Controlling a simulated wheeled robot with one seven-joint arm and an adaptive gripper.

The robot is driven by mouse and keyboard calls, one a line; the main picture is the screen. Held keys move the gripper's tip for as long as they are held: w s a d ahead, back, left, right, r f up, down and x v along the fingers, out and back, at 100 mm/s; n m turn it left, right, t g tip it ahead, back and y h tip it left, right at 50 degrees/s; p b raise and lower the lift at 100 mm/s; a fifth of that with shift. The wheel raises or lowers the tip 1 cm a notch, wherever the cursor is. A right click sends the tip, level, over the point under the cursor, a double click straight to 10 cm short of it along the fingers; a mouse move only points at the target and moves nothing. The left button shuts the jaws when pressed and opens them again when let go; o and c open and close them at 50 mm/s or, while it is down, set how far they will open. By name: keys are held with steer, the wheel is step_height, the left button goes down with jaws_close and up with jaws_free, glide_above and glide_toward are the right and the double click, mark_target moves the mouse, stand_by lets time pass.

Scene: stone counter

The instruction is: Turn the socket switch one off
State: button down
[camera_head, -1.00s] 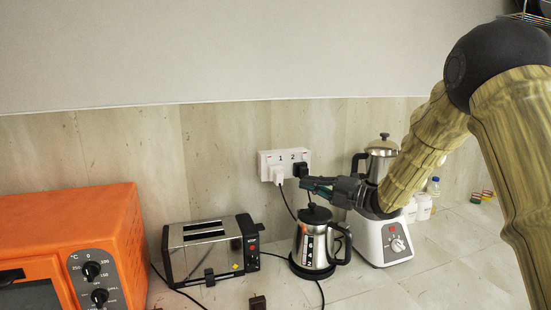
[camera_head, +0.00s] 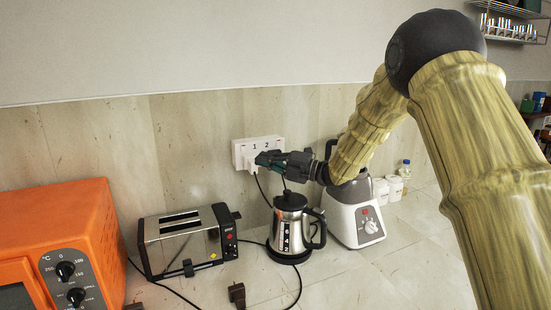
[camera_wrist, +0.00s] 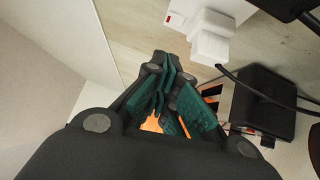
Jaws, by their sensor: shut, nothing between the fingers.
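A white double wall socket (camera_head: 241,147) marked 1 and 2 is on the back wall, with a white plug in side 1 in the head view. My gripper (camera_head: 262,159) is shut and empty in front of the socket, its tips close to the white plug and covering the lower part of side 2. In the wrist view my gripper (camera_wrist: 168,98) points past the socket (camera_wrist: 218,10), which is at the top right with the white plug (camera_wrist: 209,47) below it. A red mark shows at the socket's edge there. I cannot tell whether the tips touch anything.
A steel kettle (camera_head: 289,225) stands below my gripper, with a blender (camera_head: 358,218) to its right. A toaster (camera_head: 184,241) and an orange oven (camera_head: 75,225) stand to the left. A loose dark plug (camera_head: 237,294) lies on the counter. Cords hang below the socket.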

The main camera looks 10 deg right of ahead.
mark_target(249, 161)
steer(key=w+a+p, duration=0.2)
steer(key=w+a, duration=0.1)
steer(key=w+a+r+p, duration=0.1)
steer(key=w, duration=0.1)
steer(key=shift+a, duration=0.35)
steer(key=shift+w+a+f, duration=0.1)
steer(key=shift+w+f, duration=0.05)
steer(key=shift+w, duration=0.25)
steer(key=shift+s, duration=0.1)
steer(key=shift+w+b, duration=0.2)
steer(key=shift+b, duration=0.25)
